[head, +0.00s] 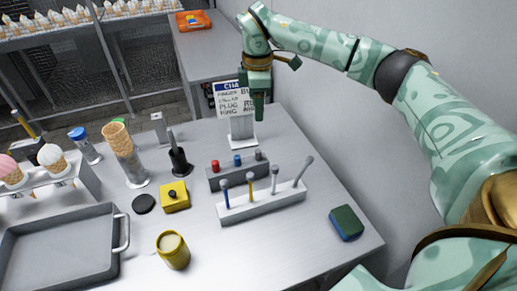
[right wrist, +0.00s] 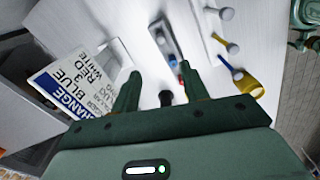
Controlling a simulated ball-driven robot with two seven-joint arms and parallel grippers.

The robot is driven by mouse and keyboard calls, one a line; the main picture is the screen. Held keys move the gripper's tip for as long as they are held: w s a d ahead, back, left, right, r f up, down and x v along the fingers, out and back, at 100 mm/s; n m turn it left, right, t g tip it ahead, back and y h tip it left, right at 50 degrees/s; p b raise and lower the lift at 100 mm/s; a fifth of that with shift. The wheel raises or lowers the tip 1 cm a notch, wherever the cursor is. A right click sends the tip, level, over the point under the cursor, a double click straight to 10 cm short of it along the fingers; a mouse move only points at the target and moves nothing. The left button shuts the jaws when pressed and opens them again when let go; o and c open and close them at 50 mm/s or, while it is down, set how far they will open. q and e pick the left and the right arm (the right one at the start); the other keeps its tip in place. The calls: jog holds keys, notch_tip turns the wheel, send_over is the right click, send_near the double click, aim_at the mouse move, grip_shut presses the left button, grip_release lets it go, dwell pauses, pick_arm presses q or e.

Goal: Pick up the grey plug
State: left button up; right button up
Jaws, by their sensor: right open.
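The grey plug (head: 259,155) stands at the right end of a dark grey block (head: 236,179), in a row with a blue plug (head: 237,160) and a red plug (head: 215,165). In the right wrist view the grey plug (right wrist: 160,38) shows small, at the far end of the block, beyond the fingertips. My right gripper (head: 259,112) is in front of the sign, up and back from the block. It points down, and its two fingers (right wrist: 160,82) are apart with nothing between them. My left gripper is not in view.
A sign (head: 235,101) stands close behind my right gripper. A white rack (head: 262,205) of upright sticks is in front of the block. A black-handled holder (head: 180,160) and a yellow box (head: 174,196) are to its left. A green-blue sponge (head: 346,222) lies right; table around it is clear.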

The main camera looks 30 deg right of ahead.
notch_tip(320, 180, down, 5)
jog(key=b, duration=0.2)
send_over(258, 150)
jog(key=f, duration=0.4)
jog(key=shift+a+f, duration=0.2)
jog(key=shift+f, duration=0.35)
notch_tip(258, 150, down, 5)
jog(key=shift+d+b, duration=0.15)
jog(key=shift+b, duration=1)
jog(key=shift+s+r, duration=0.1)
jog(key=shift+r, duration=0.05)
jog(key=shift+c, duration=1)
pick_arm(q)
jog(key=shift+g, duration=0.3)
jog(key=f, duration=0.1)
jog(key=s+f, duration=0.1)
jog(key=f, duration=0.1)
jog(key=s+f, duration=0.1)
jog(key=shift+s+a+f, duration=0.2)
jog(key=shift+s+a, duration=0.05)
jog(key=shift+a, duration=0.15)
pick_arm(e)
grip_shut()
